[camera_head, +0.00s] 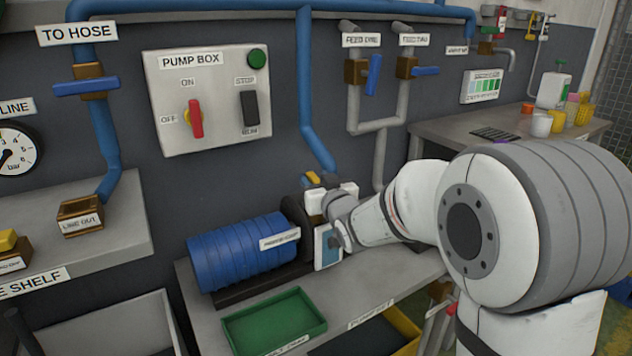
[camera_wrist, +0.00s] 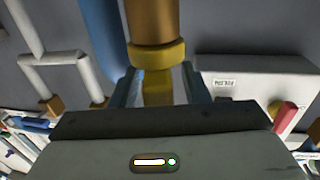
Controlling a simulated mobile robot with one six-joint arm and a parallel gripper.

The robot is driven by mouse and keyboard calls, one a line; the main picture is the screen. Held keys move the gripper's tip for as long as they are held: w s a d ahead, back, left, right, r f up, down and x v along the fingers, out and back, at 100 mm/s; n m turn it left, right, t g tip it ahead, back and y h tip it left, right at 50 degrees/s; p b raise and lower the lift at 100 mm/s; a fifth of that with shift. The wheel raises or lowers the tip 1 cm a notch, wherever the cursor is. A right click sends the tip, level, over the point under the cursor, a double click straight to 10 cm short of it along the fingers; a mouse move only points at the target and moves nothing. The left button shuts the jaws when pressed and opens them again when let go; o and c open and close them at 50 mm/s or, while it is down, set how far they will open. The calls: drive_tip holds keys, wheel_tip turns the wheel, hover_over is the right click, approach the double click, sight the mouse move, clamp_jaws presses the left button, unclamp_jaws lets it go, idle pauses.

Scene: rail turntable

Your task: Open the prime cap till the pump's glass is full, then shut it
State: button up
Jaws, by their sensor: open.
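The pump, with a blue ribbed motor (camera_head: 240,250), sits on the bench at the centre of the head view. Its glass (camera_head: 328,246) is a small blue-grey pane in a white frame; its level is too small to read. My gripper (camera_head: 316,186) is above the glass, at the top of the pump, and partly hides that area. A yellow cap (camera_head: 312,178) shows just by it. In the wrist view, my open gripper (camera_wrist: 158,88) has one finger on each side of a yellow tab below a yellow collar (camera_wrist: 158,55) and brass body. I cannot tell whether the fingers touch it.
The pump box (camera_head: 205,100) with a red knob is on the wall, left of a blue pipe (camera_head: 310,90). A green tray (camera_head: 275,320) lies in front of the pump. Feed valves with blue handles (camera_head: 373,75) are at the upper right. A side bench (camera_head: 450,128) holds small containers.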

drive_tip(key=shift+w+a, duration=0.1)
drive_tip(key=shift+w, duration=0.1)
drive_tip(key=shift+c, duration=0.2)
clamp_jaws()
